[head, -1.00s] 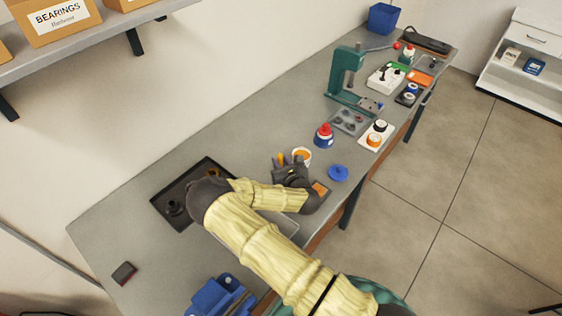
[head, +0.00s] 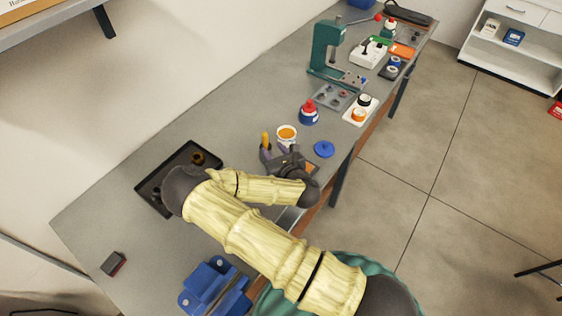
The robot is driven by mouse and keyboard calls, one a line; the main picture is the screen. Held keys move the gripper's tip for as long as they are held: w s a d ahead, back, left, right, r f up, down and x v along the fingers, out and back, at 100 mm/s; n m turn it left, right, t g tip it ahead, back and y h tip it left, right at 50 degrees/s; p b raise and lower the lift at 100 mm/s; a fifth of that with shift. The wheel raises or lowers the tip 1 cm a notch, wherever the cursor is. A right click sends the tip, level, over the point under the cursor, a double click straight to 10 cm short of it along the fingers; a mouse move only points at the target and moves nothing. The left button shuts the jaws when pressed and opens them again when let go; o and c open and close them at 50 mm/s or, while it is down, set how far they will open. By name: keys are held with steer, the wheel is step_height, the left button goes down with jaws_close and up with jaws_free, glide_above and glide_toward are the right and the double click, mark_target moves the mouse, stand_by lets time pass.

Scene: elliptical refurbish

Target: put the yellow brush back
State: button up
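A yellow upright piece (head: 265,139), which looks like the brush's handle, shows at the far left side of my gripper (head: 273,156). Its lower end is hidden behind the gripper. My gripper is low over the bench, just in front of a white cup with orange contents (head: 287,134). The fingers are small and dark, and I cannot tell whether they are open or shut on the yellow piece. My forearm hides part of the bench below.
A blue lid (head: 324,149) lies right of my gripper, near the bench edge. A blue bottle with a red top (head: 309,113) stands behind it. A black tray (head: 150,187) is at left, a blue fixture (head: 213,287) at front. A green press (head: 327,52) stands farther back.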

steer(key=b+v, duration=0.1)
steer(key=v, duration=0.4)
stand_by(0.6)
steer(key=s+d+m+g+h, duration=0.15)
steer(key=d+m+h, duration=0.35)
steer(key=m, duration=0.6)
steer(key=d+m+g+h, duration=0.3)
steer(key=d+m, duration=0.4)
steer(key=m, duration=0.4)
steer(key=s+d+r+m+g+y, duration=0.1)
steer(key=s+r+m+g+y, duration=0.1)
steer(key=s+r+m+g, duration=0.5)
steer(key=s+r+m, duration=0.6)
steer(key=s+m, duration=0.1)
steer(key=m, duration=0.4)
steer(key=shift+s+r+m, duration=0.3)
steer(key=shift+r, duration=0.1)
